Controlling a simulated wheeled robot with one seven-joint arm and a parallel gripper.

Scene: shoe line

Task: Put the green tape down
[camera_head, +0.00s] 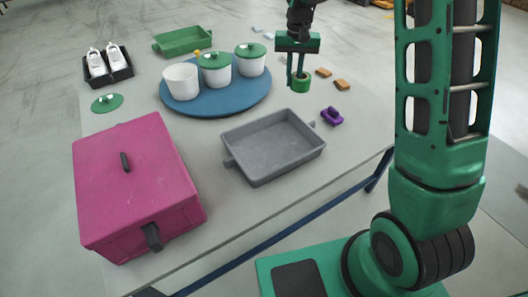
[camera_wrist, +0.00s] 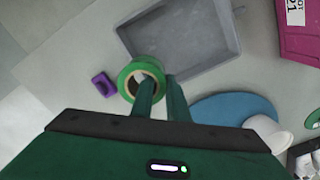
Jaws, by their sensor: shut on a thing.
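The green tape (camera_head: 301,84) is a small roll at the tips of my gripper (camera_head: 296,78). In the wrist view the tape (camera_wrist: 128,80) is a ring with a pale core, and my gripper (camera_wrist: 162,88) has one finger through its hole and the other outside. My gripper is shut on its wall. The tape hangs over the grey table, right of the blue round board; I cannot tell how far above the table it is.
A grey tray (camera_head: 313,148) and a purple item (camera_head: 332,116) lie nearer on the table (camera_head: 230,195). Two orange-brown blocks (camera_head: 342,85) lie right of the tape. The blue board (camera_head: 225,107) holds three white pots. A magenta box (camera_head: 130,180) stands at front left, a green tray (camera_head: 182,46) behind.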

